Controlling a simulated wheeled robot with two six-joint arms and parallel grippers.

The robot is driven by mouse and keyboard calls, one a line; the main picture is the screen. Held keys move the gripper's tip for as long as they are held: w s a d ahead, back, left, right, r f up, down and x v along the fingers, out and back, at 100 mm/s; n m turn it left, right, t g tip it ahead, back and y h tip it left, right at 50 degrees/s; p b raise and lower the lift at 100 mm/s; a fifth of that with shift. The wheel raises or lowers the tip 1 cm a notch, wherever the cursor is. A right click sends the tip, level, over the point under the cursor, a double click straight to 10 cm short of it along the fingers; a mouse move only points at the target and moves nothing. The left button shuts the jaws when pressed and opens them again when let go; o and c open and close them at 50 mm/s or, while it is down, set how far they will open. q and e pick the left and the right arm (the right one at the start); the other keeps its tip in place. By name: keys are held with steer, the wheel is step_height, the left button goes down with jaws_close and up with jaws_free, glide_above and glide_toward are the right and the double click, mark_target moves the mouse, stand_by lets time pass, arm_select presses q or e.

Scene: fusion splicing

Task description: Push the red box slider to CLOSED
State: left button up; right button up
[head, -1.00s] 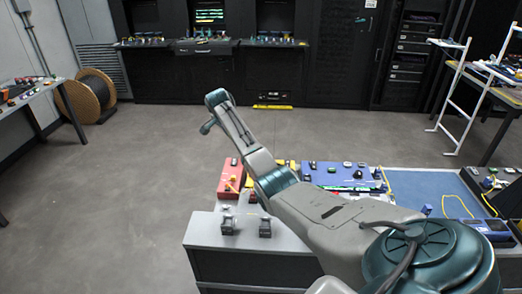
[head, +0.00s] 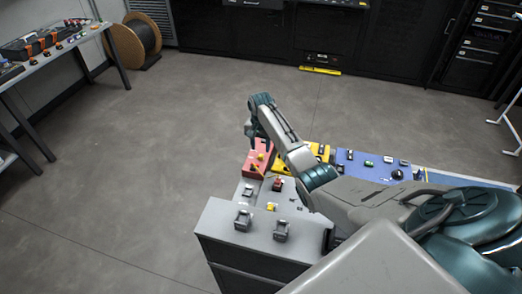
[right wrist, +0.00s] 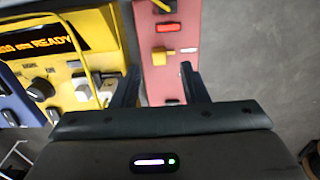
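The red box (head: 253,164) stands at the far left of the row of boxes, partly behind my right gripper (head: 250,131) in the head view. In the right wrist view the red box (right wrist: 166,88) runs down between the two spread fingers of my right gripper (right wrist: 160,86). Its yellow slider knob (right wrist: 162,55) lies ahead of the fingertips, with a small white mark on its right and a red strip beyond it. The gripper is open and holds nothing. Whether the fingers touch the box I cannot tell. My left gripper is out of view.
A yellow box (right wrist: 84,66) with a lit display and a yellow cable sits left of the red box. A blue box (head: 362,165) is farther right in the head view. Grey clamps (head: 281,231) stand in front.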

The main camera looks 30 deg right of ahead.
mark_target(261, 155)
steer(key=f, duration=0.4)
steer(key=shift+w+d+f, duration=0.1)
steer(key=shift+w+d, duration=0.05)
steer(key=shift+d, duration=0.15)
steer(key=shift+a+f, duration=0.15)
steer(key=shift+f, duration=0.2)
